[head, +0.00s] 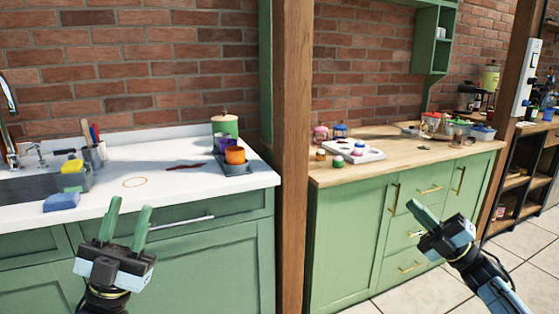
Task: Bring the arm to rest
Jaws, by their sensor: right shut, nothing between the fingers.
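My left gripper (128,208) is in front of the green cabinet under the white counter, at the lower left of the head view. Its two green fingers point up and stand apart, with nothing between them. My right gripper (414,207) is in front of the green drawers at the lower right. Its green fingers are together and point up and to the left, and it holds nothing. Both grippers appear clear of the counters and touch nothing that I can see.
The white counter (140,198) holds a blue sponge (61,202), a dark tray (235,170) with orange (235,155) and purple cups, and a green canister (225,125). A wooden post (293,150) stands between the counters. The wooden counter (400,163) holds a white paint tray (368,156). Tiled floor (420,295) is open at lower right.

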